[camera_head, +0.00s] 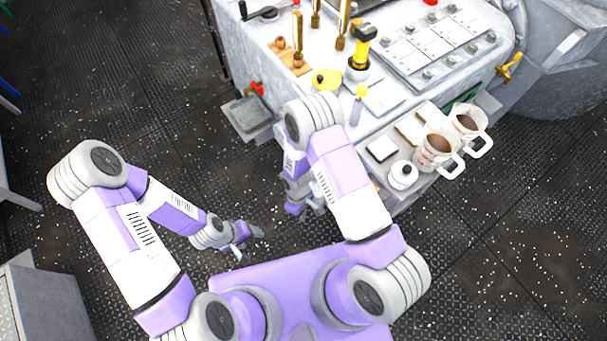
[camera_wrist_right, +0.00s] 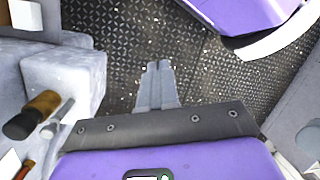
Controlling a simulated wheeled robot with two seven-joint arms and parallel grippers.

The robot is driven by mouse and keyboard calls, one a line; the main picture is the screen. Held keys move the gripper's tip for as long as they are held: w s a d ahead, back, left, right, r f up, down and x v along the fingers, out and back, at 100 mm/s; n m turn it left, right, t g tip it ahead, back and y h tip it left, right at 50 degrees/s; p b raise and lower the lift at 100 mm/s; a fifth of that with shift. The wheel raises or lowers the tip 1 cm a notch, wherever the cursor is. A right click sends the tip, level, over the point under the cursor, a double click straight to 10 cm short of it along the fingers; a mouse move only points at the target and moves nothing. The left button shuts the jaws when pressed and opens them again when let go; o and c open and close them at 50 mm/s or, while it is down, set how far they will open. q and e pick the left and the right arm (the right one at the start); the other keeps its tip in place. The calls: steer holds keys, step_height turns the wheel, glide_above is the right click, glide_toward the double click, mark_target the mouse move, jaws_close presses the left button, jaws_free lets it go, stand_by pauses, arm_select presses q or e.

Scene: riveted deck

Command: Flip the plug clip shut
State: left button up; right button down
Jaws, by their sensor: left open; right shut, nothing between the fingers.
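I cannot make out with certainty which fitting is the plug clip. My left gripper (camera_head: 250,244) hangs over the dark deck left of the grey machine, open and empty. My right gripper (camera_head: 306,207) is low beside the machine's near side, partly hidden by my right arm. In the right wrist view its two grey fingers (camera_wrist_right: 156,86) are together with nothing between them, over bare deck. The grey machine (camera_head: 232,58) carries a yellow-and-black upright fitting (camera_head: 362,48), a yellow round piece (camera_head: 326,80) and a small red-handled tap (camera_head: 256,89) on its left side.
Two white mugs of brown drink (camera_head: 436,150) (camera_head: 468,122) and a small white lidded pot (camera_head: 402,174) stand on the machine's right shelf. A grey tray (camera_head: 248,114) juts out at its left. The studded deck (camera_head: 160,100) on the left is clear.

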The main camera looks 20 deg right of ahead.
steer(key=w+a+r+n+t+h+b, duration=0.1)
steer(key=w+a+r+n+t+h, duration=0.1)
steer(key=w+n+h, duration=0.2)
steer(key=w+a+r+n+t+h+b, duration=0.1)
steer(key=w+a+r+n+t+h, duration=0.1)
steer(key=w+n, duration=0.5)
steer(key=w+a+h, duration=0.1)
steer(key=w+h, duration=0.1)
steer(key=shift+w+a+r+n+t+h, duration=0.2)
steer(key=shift+w+a+n+t+h, duration=0.1)
steer(key=shift+w+a+n+h, duration=0.1)
steer(key=shift+d, duration=0.1)
steer(key=d+r+b+x, duration=0.2)
steer(key=b+x, duration=0.2)
steer(key=x, duration=0.9)
steer(key=shift+w, duration=0.25)
steer(key=shift+a, duration=0.15)
